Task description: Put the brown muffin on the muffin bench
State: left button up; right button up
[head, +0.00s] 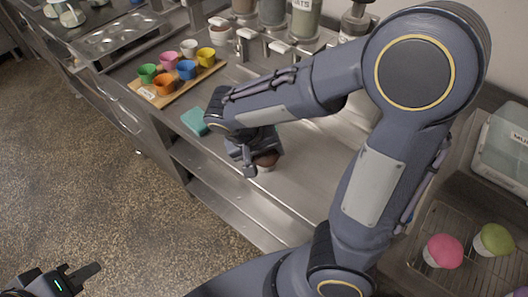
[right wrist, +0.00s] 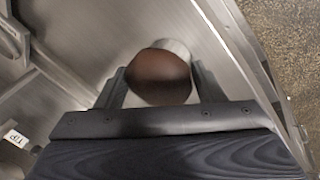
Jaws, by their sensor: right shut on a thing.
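The brown muffin (head: 266,159), with a pale cup, is between the fingers of my right gripper (head: 252,160), over the steel counter (head: 305,180). In the right wrist view the muffin (right wrist: 160,76) sits between both fingers of the right gripper (right wrist: 160,88), which is shut on it. I cannot tell whether its base touches the counter. My left gripper (head: 80,275) is at the bottom left over the floor, away from the muffin; its finger gap is unclear. No surface is clearly marked as the muffin bench.
A wire rack (head: 447,215) at right holds a pink muffin (head: 443,251) and a green muffin (head: 493,240), near a lidded clear box (head: 503,145). A wooden board (head: 205,75) with several coloured cups and a teal block (head: 194,121) lie left of the right gripper.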

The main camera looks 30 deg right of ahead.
jog(key=shift+f, duration=0.1)
jog(key=o, duration=0.3)
jog(key=shift+f, duration=0.1)
jog(key=o, duration=0.4)
jog(key=shift+o, duration=0.2)
